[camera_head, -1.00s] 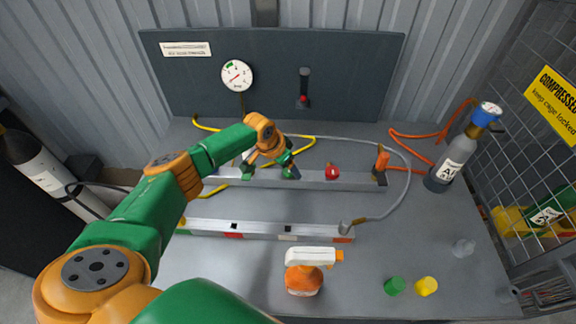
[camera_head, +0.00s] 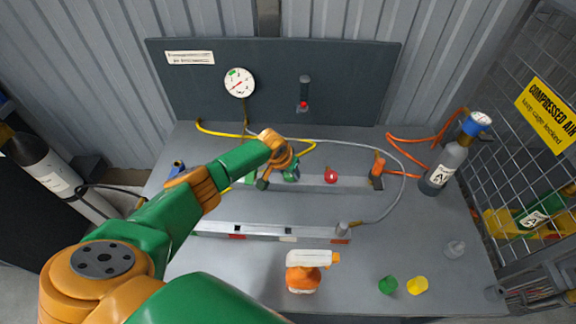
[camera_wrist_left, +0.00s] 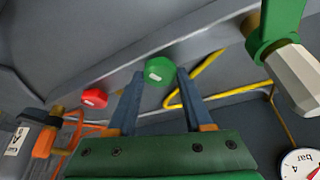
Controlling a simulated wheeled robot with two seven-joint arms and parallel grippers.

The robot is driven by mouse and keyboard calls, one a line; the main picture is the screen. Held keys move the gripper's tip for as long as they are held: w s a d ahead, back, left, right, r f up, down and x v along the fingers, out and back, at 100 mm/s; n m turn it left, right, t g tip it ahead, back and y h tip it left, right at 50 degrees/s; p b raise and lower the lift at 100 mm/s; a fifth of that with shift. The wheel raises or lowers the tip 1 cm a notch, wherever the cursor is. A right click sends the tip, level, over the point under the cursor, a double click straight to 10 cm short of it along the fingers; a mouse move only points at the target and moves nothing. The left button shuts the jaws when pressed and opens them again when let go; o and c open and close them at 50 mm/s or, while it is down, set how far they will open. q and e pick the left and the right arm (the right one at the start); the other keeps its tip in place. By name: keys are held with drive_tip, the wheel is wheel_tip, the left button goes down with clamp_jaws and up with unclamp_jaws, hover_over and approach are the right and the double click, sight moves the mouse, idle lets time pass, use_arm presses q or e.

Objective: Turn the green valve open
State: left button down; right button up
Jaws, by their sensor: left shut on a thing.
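The green valve (camera_wrist_left: 160,71) is a round knob with a pale mark, on the side of a grey rail (camera_wrist_left: 205,38). In the wrist view it sits between the two blue-grey fingers of my left gripper (camera_wrist_left: 159,88), which is shut on it. In the head view my left gripper (camera_head: 278,180) is down at the rail, and the green knob (camera_head: 291,175) is partly hidden by the fingers. A red knob (camera_head: 330,176) sits on the same rail to the right; it also shows in the wrist view (camera_wrist_left: 94,98). My right gripper is not in view.
A gauge (camera_head: 239,83) is on the back panel. A second rail (camera_head: 262,233) lies in front, with a grey hose at its end. A spray bottle (camera_head: 304,276), green cap (camera_head: 388,285) and yellow cap (camera_head: 417,286) stand nearer. A grey cylinder (camera_head: 445,165) stands right.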

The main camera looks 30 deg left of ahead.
use_arm(q)
drive_tip(key=shift+d+r+n+y+p, duration=0.15)
drive_tip(key=shift+n+y+p, duration=0.2)
drive_tip(key=shift+n, duration=0.55)
drive_tip(key=shift+n+y, duration=0.35)
drive_tip(key=shift+n, duration=0.65)
drive_tip(key=shift+w+d+f+n+g+y, duration=0.1)
drive_tip(key=shift+f+n+g+y, duration=0.15)
drive_tip(key=shift+n, duration=0.65)
drive_tip(key=shift+n+y+b, duration=0.35)
drive_tip(key=shift+n+b, duration=0.25)
drive_tip(key=shift+n, duration=0.3)
drive_tip(key=n+g+b, duration=0.1)
drive_tip(key=n+b, duration=0.1)
drive_tip(key=b, duration=0.1)
drive_tip(key=n+g+y+b, duration=0.1)
drive_tip(key=n+b, duration=0.2)
drive_tip(key=shift+w+f+b, duration=0.1)
drive_tip(key=shift+w+b, duration=0.1)
drive_tip(key=shift+b, duration=0.1)
drive_tip(key=shift+r+n+g+y+b, duration=0.2)
drive_tip(key=shift+n+g+y+b, duration=0.1)
drive_tip(key=shift+n+b, duration=0.55)
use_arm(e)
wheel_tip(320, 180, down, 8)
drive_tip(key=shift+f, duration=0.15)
use_arm(q)
drive_tip(key=shift+r, duration=0.1)
drive_tip(key=shift+c, duration=1.5)
unclamp_jaws()
